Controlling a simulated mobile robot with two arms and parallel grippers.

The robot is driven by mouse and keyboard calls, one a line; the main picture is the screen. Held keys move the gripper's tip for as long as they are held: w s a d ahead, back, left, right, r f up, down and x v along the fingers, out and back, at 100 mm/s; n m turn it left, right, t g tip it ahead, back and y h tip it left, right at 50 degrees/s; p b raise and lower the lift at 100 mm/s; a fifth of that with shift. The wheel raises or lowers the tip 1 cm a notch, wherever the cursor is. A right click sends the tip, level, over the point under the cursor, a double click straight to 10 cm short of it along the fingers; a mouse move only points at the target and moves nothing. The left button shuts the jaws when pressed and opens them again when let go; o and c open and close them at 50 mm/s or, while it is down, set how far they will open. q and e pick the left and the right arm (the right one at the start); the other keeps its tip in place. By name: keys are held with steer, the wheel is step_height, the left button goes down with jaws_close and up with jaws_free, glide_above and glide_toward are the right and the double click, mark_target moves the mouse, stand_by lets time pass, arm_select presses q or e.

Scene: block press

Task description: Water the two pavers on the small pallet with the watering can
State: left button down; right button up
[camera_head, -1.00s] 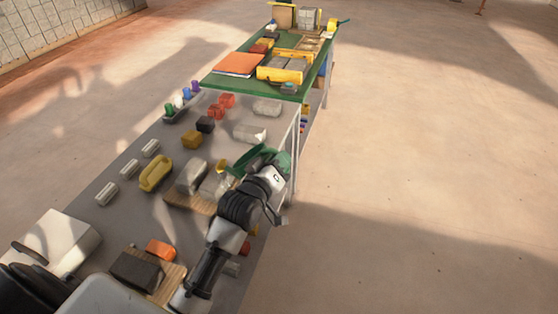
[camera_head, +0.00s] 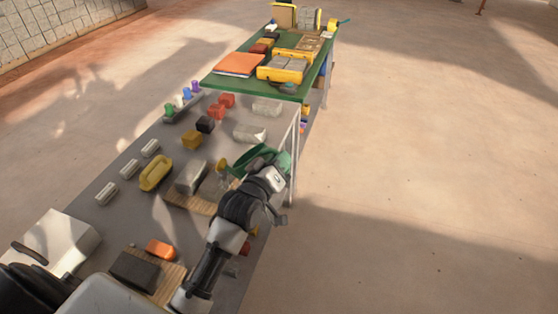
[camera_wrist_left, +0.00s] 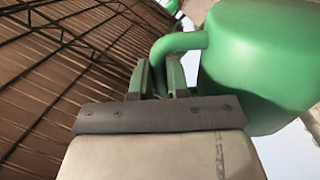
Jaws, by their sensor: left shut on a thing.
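The green watering can (camera_head: 248,157) is held over the grey table, its yellow rose (camera_head: 222,165) pointing left above the small wooden pallet (camera_head: 188,204). One grey paver (camera_head: 191,177) shows clearly on the pallet; a second, paler one (camera_head: 212,187) is partly hidden beneath the spout. My left gripper (camera_wrist_left: 161,76) is shut on the can's green handle (camera_wrist_left: 180,43) in the left wrist view. In the head view my wrist hides its fingertips and part of the can. I cannot make out water. My right gripper is not in view.
A board with a dark block (camera_head: 135,271) is nearer. The raised green table (camera_head: 222,83) stands beyond the can, its pale legs close by. Open floor lies right.

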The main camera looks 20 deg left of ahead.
arm_select(q)
steer(key=d+f+m+b, duration=0.1)
steer(key=d+f+m, duration=0.1)
steer(key=d+m, duration=0.3)
steer(key=shift+s+d+f+m, duration=0.25)
steer(key=shift+d+f+m, duration=0.1)
steer(key=shift+m, duration=1.25)
